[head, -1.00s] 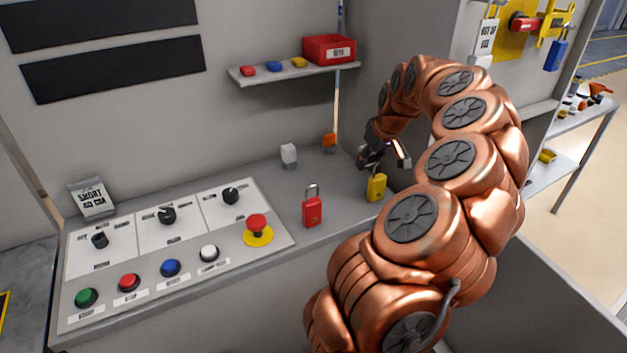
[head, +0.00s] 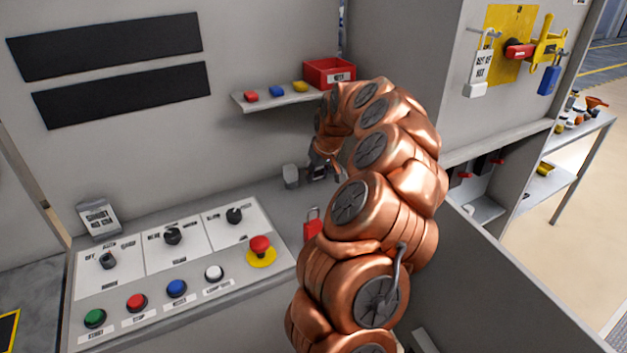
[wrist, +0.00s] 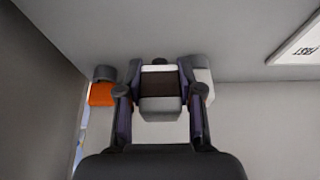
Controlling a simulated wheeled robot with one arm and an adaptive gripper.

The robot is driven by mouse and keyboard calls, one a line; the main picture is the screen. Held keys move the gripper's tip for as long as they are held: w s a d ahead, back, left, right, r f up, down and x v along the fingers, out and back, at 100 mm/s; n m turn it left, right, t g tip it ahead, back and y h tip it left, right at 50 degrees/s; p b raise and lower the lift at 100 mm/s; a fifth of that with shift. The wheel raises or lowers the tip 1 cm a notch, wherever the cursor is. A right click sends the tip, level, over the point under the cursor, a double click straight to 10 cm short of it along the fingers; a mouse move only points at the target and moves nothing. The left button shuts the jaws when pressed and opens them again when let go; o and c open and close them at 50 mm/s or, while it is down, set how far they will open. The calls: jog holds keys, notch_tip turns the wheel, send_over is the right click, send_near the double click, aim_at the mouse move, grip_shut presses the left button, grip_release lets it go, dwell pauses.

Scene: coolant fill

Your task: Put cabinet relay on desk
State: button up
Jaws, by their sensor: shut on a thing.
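My gripper (wrist: 160,103) is shut on a small grey block with a dark band, seemingly the cabinet relay (wrist: 160,108); its fingers flank it in the wrist view. In the head view my gripper (head: 321,172) is low over the back of the grey desk (head: 262,200), just right of a white relay-like block (head: 291,176). That block also shows partly behind the right finger in the wrist view (wrist: 204,92). I cannot tell whether the held relay touches the desk. My arm hides much of the desk's right part.
An orange block (wrist: 102,95) stands left of my gripper in the wrist view. A red padlock (head: 312,226) stands on the desk beside my arm. A shelf (head: 275,100) with a red bin (head: 330,73) is above. The control panel (head: 175,255) fills the left.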

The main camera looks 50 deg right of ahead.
aim_at(315, 178)
jog(key=shift+w+a, duration=0.2)
jog(key=shift+w, duration=0.35)
notch_tip(315, 178, down, 3)
jog(key=shift+a+r+p, duration=0.1)
jog(key=shift+p, duration=0.9)
jog(key=shift+f, duration=0.4)
jog(key=shift+f, duration=0.15)
jog(key=o, duration=0.9)
